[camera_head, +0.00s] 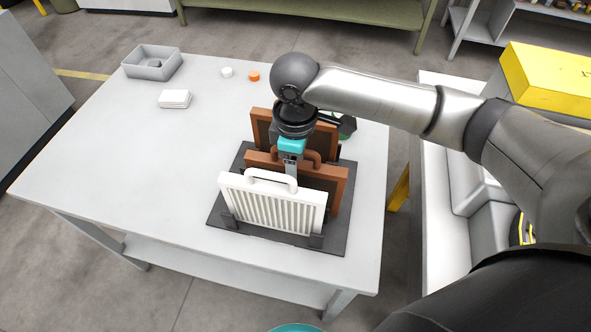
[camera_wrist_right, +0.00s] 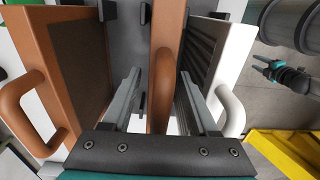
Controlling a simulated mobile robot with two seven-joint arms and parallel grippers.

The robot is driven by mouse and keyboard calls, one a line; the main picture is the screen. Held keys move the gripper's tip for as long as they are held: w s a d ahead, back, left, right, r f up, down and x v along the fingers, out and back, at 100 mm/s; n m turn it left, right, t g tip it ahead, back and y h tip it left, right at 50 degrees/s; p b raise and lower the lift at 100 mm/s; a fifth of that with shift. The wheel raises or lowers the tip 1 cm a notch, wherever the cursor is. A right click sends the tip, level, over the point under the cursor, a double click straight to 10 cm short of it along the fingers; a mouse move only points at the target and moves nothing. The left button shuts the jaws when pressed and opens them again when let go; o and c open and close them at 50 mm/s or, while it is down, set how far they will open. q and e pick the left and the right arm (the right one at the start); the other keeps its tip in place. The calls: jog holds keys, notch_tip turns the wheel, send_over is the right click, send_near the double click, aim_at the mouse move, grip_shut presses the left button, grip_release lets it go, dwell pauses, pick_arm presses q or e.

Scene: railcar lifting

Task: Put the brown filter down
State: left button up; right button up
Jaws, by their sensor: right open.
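A brown-framed filter (camera_head: 338,192) stands upright in the middle slot of a dark rack (camera_head: 226,200) on the table. Its edge and handle (camera_wrist_right: 165,90) show between my right fingers in the right wrist view. My right gripper (camera_head: 291,168) is open, with one finger on each side of that handle and a gap to both. A second brown filter (camera_head: 263,124) stands behind it; it also shows at left in the wrist view (camera_wrist_right: 62,75). A white ribbed filter (camera_head: 270,208) stands in front. A teal-tipped gripper (camera_wrist_right: 272,70), probably my left, is small at right in the wrist view; its jaws are unclear.
The grey table (camera_head: 110,165) is mostly clear left of the rack. A grey tray (camera_head: 152,65), a white block (camera_head: 174,99), a white cap (camera_head: 227,72) and an orange cap (camera_head: 254,76) lie toward the back. A yellow box (camera_head: 550,78) stands at right.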

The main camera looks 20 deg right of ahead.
notch_tip(320, 180, up, 11)
jog(key=shift+f+p, duration=0.1)
jog(key=shift+p, duration=1)
dwell(0.4)
